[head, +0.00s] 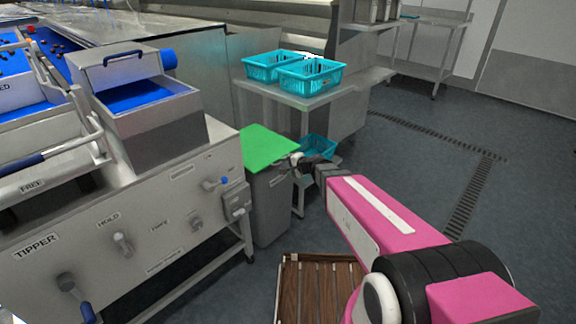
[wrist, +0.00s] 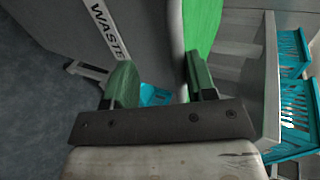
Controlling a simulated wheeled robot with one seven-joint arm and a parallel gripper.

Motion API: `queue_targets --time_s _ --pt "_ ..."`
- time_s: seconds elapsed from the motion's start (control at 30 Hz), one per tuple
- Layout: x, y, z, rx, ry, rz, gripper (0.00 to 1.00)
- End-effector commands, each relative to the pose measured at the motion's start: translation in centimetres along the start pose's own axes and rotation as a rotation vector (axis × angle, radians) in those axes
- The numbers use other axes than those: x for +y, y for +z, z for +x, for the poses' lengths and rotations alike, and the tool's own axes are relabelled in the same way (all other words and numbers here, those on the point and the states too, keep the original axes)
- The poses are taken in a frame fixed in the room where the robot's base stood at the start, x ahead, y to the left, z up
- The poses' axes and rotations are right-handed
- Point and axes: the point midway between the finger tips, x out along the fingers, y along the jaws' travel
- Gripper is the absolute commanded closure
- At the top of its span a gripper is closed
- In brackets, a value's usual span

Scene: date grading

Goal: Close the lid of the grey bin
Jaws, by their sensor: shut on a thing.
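The grey bin (head: 272,210) stands on the floor beside the steel machine. Its green lid (head: 262,146) lies over the bin's top in the head view; I cannot tell if it sits fully flush. In the wrist view the bin wall (wrist: 140,35) bears the word WASTE, and the green lid (wrist: 203,25) is right of it. My gripper (head: 288,162) is at the lid's near right edge. In the wrist view my gripper (wrist: 160,84) has a finger on each side of that edge and is shut on it. The bin's inside is hidden.
The steel machine (head: 150,235) with knobs stands close left of the bin. A steel table (head: 300,100) behind it holds turquoise baskets (head: 312,76), with another turquoise basket (head: 318,147) below. A wooden slatted platform (head: 320,290) lies in front. The floor at right is clear.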

Motion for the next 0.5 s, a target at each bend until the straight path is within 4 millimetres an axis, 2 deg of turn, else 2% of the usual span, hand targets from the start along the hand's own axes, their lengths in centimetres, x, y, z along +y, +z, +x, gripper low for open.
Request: queue_targets --time_s 0.17,0.27,0.5 --pt "0.2 -0.1 -0.2 0.004 0.004 -0.002 0.62" --pt "0.1 0.0 -1.0 0.005 0.003 -0.001 0.62" --pt "0.1 0.2 -5.3 0.005 0.002 -0.001 0.62"
